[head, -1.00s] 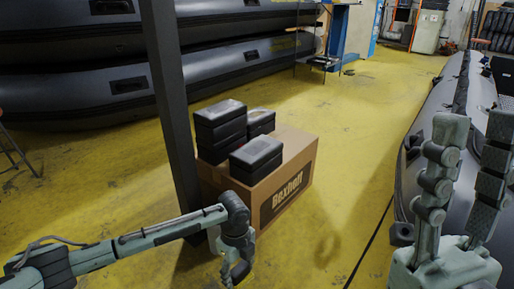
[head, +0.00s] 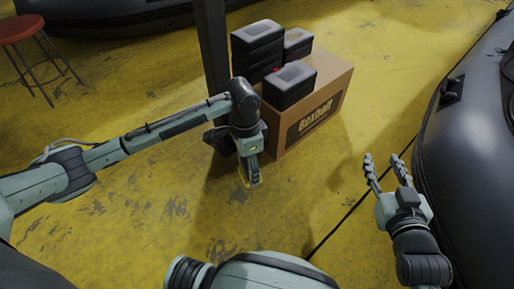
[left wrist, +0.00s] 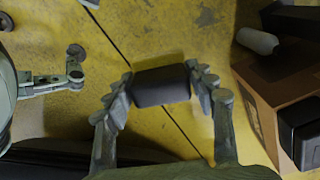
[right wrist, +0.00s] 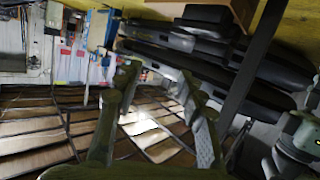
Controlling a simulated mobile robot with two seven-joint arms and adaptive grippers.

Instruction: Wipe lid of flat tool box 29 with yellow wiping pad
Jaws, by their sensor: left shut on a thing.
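Several black flat tool boxes with grey lids sit on a cardboard box (head: 325,118): a stack (head: 258,52) at left, a front box (head: 290,84) and one behind (head: 298,44). I cannot read which is number 29. My left gripper (head: 250,181) hangs low beside the cardboard box, left of its front. In the left wrist view its fingers are shut on a dark rectangular block (left wrist: 162,86). My right gripper (head: 384,163) is open and empty, well right of the boxes.
A dark post (head: 212,50) stands just left of the boxes. A grey inflatable boat (head: 470,130) lies along the right side, near my right gripper. A red stool (head: 22,30) stands at far left. The yellow floor between is mostly clear.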

